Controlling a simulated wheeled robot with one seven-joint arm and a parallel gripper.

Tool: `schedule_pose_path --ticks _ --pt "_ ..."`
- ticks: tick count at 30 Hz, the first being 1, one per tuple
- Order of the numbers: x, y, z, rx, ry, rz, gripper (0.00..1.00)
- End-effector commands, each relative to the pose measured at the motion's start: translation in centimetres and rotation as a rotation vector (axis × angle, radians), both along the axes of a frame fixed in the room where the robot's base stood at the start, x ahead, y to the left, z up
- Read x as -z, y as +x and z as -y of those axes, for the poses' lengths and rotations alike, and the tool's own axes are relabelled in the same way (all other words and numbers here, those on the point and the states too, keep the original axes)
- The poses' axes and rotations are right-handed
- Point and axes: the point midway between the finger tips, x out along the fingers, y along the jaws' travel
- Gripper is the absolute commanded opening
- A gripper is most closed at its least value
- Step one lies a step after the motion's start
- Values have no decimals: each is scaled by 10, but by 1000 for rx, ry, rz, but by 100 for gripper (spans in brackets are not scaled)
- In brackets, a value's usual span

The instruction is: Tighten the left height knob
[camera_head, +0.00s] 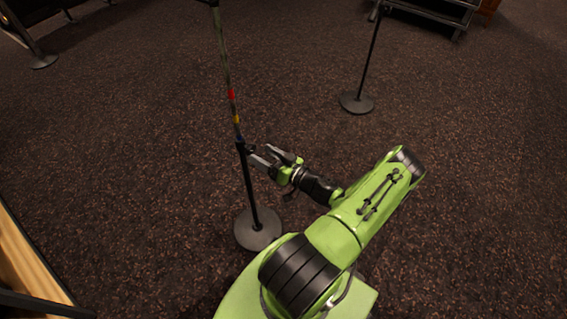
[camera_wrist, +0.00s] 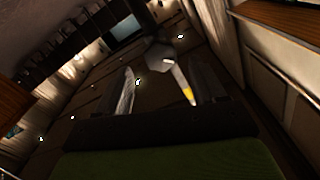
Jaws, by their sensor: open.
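The left stand has a round grey base (camera_head: 258,230) and an upright pole (camera_head: 249,190), with red and yellow bands on its upper part. A dark clutch with a small height knob (camera_head: 249,148) sits at the pole's joint, just below the yellow band. My gripper (camera_head: 260,154) is open, at the knob's height and just right of the pole, its fingers pointing at it. Contact cannot be told. The knob is not clear there.
A second stand (camera_head: 357,103) stands at the back right. Another base (camera_head: 43,61) is at the far left. A wooden edge (camera_head: 30,265) lies at the lower left, and a metal frame (camera_head: 437,14) at the top right. The carpet between them is clear.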

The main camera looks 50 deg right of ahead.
Motion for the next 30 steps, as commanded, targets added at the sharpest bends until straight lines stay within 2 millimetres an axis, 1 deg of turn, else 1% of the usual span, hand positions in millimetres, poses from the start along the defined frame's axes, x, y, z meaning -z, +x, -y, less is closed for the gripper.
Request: schedule_pose_path --ticks 1,6,9,12,16,23,25,26,28,29,30 --pt "-3 -15 2 6 2 -2 69" --pt "-3 -63 3 5 0 -1 69" --pt "-2 -86 3 3 0 -1 69" --pt "-1 -100 3 2 -1 0 69" --pt "-1 -107 3 -1 0 1 69" --pt "-1 -107 3 -1 1 1 69" --pt "-1 -107 3 -1 38 0 69" --pt "0 -107 3 -1 79 -1 69" --pt "0 -108 3 0 244 -5 69" --pt "0 -108 2 0 340 -8 69" --pt "0 -108 2 0 486 -12 69"
